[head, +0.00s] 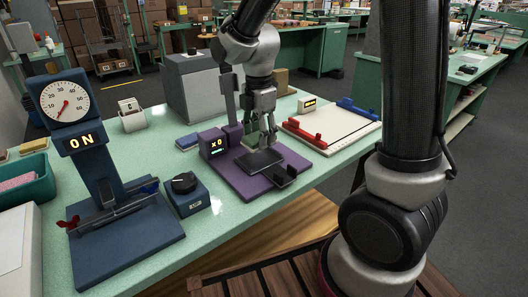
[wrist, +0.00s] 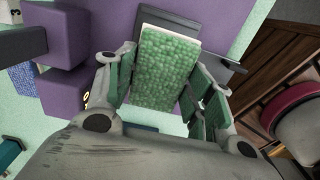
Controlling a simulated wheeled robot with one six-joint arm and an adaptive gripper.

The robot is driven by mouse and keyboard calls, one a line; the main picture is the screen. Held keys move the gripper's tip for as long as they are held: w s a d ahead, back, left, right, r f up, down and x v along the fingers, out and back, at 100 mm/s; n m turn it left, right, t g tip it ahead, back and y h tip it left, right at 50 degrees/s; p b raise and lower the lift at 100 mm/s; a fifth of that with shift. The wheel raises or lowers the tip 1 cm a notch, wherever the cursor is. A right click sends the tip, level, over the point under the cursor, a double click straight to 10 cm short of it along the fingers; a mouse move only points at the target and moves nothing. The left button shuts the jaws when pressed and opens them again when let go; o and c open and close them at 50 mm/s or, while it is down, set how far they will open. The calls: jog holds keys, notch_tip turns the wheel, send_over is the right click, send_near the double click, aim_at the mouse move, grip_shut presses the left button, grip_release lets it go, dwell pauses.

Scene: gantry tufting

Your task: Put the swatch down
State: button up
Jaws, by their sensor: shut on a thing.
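The swatch (wrist: 165,65) is a green, pebbly-textured rectangle with a pale far edge. My gripper (wrist: 162,85) is shut on it, with a finger along each side in the wrist view. In the head view my gripper (head: 268,142) points down over the purple stand (head: 245,186), close above its dark plate (head: 258,162). I cannot make out the swatch clearly in the head view, nor tell whether it touches the plate. The stand's purple post carries a display (head: 216,146) reading x0.
A knob box (head: 185,193) is nearer the stand. A white board with red and blue bars (head: 331,127) lies right of the stand. A grey box (head: 193,85) stands behind. The green bench (head: 260,225) is clear in front.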

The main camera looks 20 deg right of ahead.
aim_at(259, 159)
jog(key=shift+f, duration=2.65)
jog(key=shift+f, duration=0.1)
jog(key=o, duration=0.8)
jog(key=shift+o, duration=0.2)
